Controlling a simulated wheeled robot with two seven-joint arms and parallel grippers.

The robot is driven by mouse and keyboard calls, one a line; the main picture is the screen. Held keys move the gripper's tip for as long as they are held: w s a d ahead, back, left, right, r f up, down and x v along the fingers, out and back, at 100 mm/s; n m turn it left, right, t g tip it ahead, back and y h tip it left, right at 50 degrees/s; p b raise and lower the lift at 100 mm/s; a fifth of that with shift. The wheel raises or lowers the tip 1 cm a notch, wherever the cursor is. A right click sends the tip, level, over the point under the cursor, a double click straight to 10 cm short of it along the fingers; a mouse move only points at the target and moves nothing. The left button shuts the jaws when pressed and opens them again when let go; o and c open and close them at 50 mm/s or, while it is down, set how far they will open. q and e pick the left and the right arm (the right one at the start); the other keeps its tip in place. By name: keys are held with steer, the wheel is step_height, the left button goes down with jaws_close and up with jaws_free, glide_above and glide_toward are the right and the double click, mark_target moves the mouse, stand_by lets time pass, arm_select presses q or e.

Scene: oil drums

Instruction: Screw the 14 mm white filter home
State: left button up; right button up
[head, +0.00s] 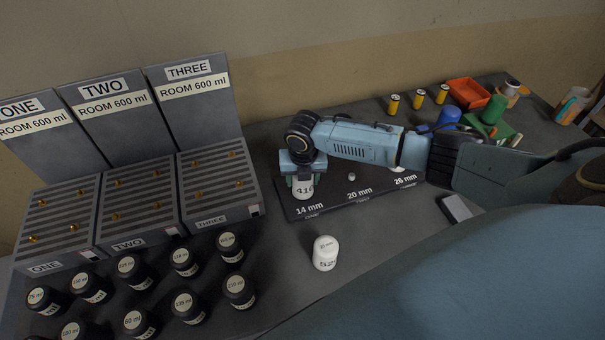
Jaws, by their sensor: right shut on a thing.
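A white filter marked with a number (303,190) stands upright at the 14 mm place of the dark mount plate (370,196). My right gripper (302,180) points down over it and is shut on it. The filter's lower end and its thread are hidden or too small to tell. The 20 mm place shows a small bare metal stud (352,177). The 26 mm place is partly covered by my right arm. A second white filter (325,253) stands on the table in front of the plate. My left gripper is not in view.
Three grey slatted trays marked ONE (50,236), TWO (140,214) and THREE (218,176) stand at left. Several black labelled jars (132,270) stand before them. Yellow cylinders (394,104), a red bin (468,93) and a blue item (446,118) lie at back right.

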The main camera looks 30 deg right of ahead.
steer(key=shift+r+m+p, duration=0.25)
steer(key=shift+m+p, duration=0.65)
steer(key=shift+m, duration=0.1)
steer(key=shift+m+p, duration=0.4)
steer(key=shift+m, duration=0.3)
steer(key=shift+f+m+h, duration=0.25)
steer(key=shift+m+h, duration=0.05)
steer(key=shift+m, duration=1.1)
steer(key=m+g, duration=0.1)
steer(key=m, duration=0.3)
steer(key=shift+d+m, duration=0.1)
steer(key=shift+m, duration=1.1)
